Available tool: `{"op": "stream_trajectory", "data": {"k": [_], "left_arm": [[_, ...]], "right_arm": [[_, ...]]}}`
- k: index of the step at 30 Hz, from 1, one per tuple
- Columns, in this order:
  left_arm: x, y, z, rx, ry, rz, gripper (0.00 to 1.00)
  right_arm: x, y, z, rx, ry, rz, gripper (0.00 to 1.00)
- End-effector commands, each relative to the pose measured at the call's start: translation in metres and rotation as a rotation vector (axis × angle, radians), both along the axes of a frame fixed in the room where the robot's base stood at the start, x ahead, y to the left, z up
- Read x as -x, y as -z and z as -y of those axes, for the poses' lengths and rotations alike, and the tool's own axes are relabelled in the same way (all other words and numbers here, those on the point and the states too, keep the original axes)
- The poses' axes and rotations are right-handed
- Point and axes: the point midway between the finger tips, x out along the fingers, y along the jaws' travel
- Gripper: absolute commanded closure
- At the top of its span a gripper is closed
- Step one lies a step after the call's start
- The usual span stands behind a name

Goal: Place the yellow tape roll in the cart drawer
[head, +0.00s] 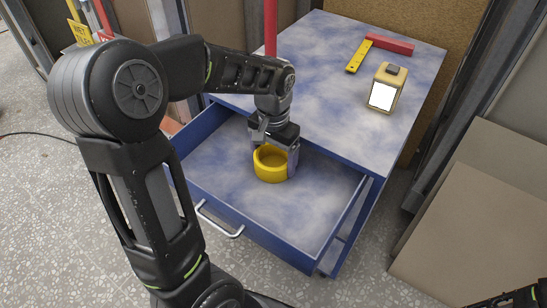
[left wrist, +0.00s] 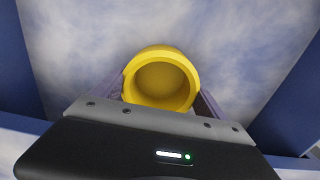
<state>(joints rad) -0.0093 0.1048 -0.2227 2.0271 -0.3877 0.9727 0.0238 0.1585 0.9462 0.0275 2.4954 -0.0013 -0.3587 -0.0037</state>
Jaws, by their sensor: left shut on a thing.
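The yellow tape roll (head: 270,168) is in my left gripper (head: 277,158), inside the outline of the open blue cart drawer (head: 219,167). In the left wrist view the roll (left wrist: 161,58) sits between the two fingers of the left gripper (left wrist: 162,88), with the drawer floor (left wrist: 85,45) behind it. The left gripper is shut on the roll. I cannot tell whether the roll touches the drawer floor. The drawer is pulled out, with a silver handle (head: 218,222) on its front. A small part of my right arm shows at the bottom right; its gripper is not visible.
The cart top (head: 322,57) holds a yellow work light (head: 386,88) and a red and yellow square (head: 372,52). Flat panels (head: 480,215) lean at the right. The rest of the drawer floor is clear.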

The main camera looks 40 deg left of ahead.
Motion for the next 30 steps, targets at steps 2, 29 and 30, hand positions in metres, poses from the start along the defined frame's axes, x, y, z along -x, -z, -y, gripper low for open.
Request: {"op": "stream_trajectory", "data": {"k": [2, 29, 30], "left_arm": [[0.0, 0.002, 0.0, 0.0, 0.0, 0.0, 0.61], [-0.001, -0.04, 0.0, -0.001, -0.001, 0.003, 0.0], [-0.001, -0.048, 0.0, -0.001, -0.001, 0.005, 0.0]], "right_arm": [[0.0, 0.001, 0.0, 0.0, 0.0, 0.0, 1.0], [0.0, -0.009, 0.0, 0.0, 0.0, 0.0, 1.0], [0.0, -0.011, 0.0, 0.0, 0.0, 0.0, 1.0]]}}
